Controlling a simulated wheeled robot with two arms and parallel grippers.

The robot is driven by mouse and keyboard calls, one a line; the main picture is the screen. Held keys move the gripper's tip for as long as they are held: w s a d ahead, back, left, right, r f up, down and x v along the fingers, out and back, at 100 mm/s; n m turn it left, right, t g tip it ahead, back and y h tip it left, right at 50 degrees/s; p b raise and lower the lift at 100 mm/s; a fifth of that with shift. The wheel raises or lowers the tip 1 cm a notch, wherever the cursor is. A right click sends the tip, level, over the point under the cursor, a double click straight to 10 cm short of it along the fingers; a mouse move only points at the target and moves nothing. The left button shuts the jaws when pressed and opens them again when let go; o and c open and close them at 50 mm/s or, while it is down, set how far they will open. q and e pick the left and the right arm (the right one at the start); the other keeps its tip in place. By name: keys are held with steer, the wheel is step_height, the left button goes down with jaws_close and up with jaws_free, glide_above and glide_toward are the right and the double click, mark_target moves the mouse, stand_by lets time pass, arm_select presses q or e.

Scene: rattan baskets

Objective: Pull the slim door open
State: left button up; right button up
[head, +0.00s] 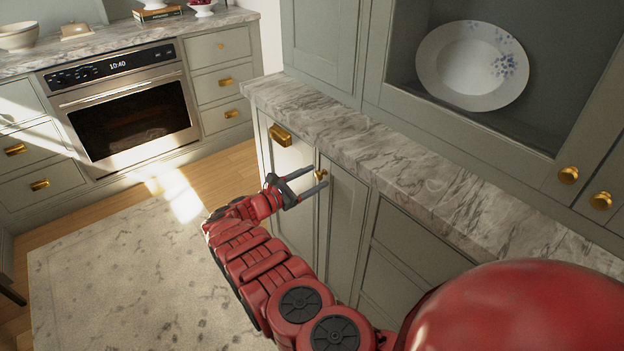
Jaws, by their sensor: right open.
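The slim door (343,212) is a narrow grey-green cabinet door below the marble counter, and it looks closed. Its small brass knob (320,175) is near its upper left edge. My right gripper (320,180) is open, with its two dark fingers reaching toward the door at the knob. The knob appears at or between the fingertips; I cannot tell whether they touch it. My red right arm covers the lower part of the cabinet front. My left gripper is not in view.
The marble counter (400,165) overhangs the door. A brass handle (281,135) sits on the panel to the left. An upper cabinet holds a plate (472,65). An oven (130,110) stands across the room. The rug (120,270) and wooden floor are clear.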

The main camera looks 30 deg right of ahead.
jaws_close()
stand_by(1.4)
